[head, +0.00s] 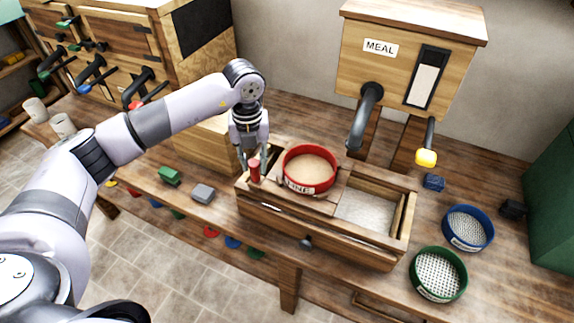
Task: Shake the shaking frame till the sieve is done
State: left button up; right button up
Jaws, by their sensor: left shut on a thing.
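The shaking frame is a wooden carriage (329,207) on top of a wooden box (300,233) on the bench. A red sieve (323,187) labelled FINE sits in the frame and holds pale tan meal (310,166). A red upright handle (254,171) stands at the frame's left end. My left gripper (252,158) reaches down from above and is shut on this red handle. Right of the sieve, the box is open and shows pale flour-like stuff (365,211) inside. My right gripper is not in view.
A MEAL hopper (405,60) with a grey spout (364,118) and a yellow-knobbed lever (426,157) stands behind. A blue sieve (485,228) and a green sieve (462,276) lie at the right. Green (169,176) and grey (203,193) blocks lie left of the box.

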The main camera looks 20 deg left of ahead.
pick_arm(q)
jog(key=a, duration=0.3)
jog(key=a+b, duration=0.1)
jog(key=a, duration=0.1)
jog(key=shift+w, duration=0.25)
jog(key=d, duration=1)
jog(key=shift+s+p, duration=0.4)
jog(key=shift+a, duration=0.15)
